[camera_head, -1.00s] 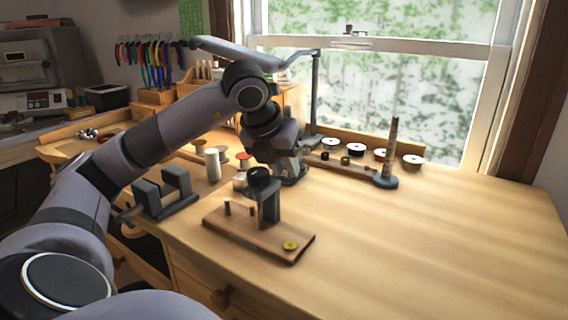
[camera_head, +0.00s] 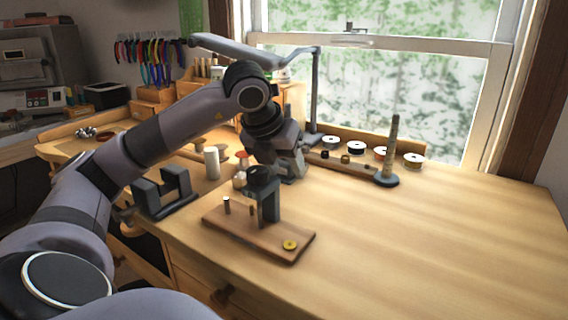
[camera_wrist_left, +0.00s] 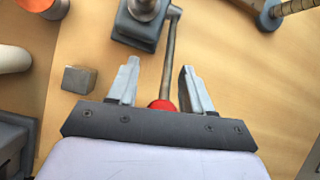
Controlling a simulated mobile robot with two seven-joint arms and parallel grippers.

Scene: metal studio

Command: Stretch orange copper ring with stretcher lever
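My left gripper (camera_head: 290,170) points down at the back middle of the bench, its fingertips hard to make out in the head view. In the left wrist view my left gripper (camera_wrist_left: 157,68) has its fingers spread apart. The stretcher's metal lever (camera_wrist_left: 169,52) runs between them, with its red knob (camera_wrist_left: 161,105) close to the palm. The right finger looks nearer the lever than the left; I see no grip on it. The stretcher's grey base and metal post (camera_wrist_left: 140,24) lie ahead of the fingers. I cannot make out the orange copper ring. My right gripper is not in view.
A small grey block (camera_wrist_left: 78,80) lies left of the gripper. A ring mandrel (camera_head: 393,150) stands to the right. A wooden board (camera_head: 238,222) with a dark post and a yellow disc (camera_head: 290,245) is in front. The bench's right side is clear.

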